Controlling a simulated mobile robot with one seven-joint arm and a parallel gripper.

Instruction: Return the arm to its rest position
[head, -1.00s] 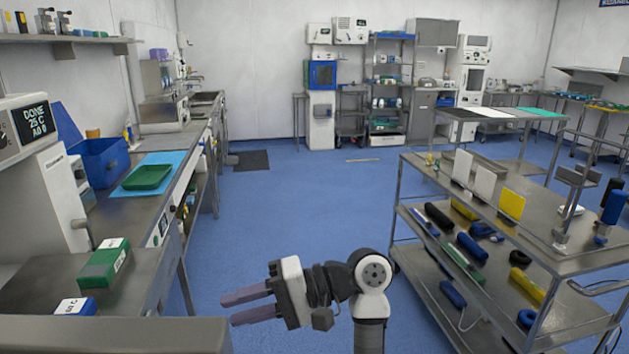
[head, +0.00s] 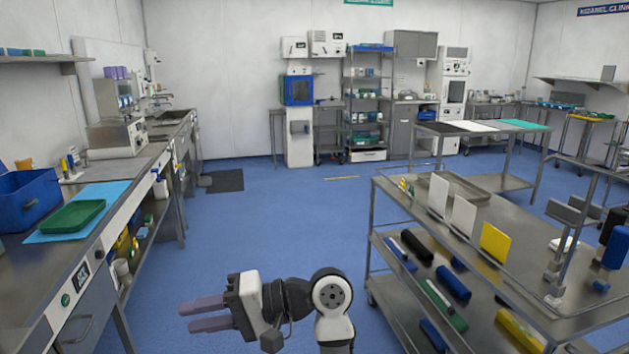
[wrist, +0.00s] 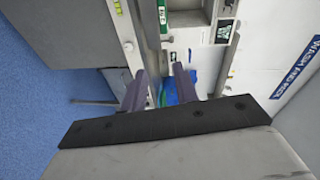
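My gripper (head: 187,317) is at the lower middle of the head view, held out to the left over the open blue floor. Its two purple-grey fingers are apart, with nothing visible between them. In the wrist view, the two fingers (wrist: 160,88) also stand apart. The arm bends at a round grey and white joint, and its lower part is cut off by the bottom edge of the picture.
A steel counter (head: 35,255) runs along the left, with a green tray (head: 73,216) and a blue bin (head: 28,198). A steel cart (head: 528,282) with several tools stands close on the right. Blue floor (head: 262,225) between them is clear.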

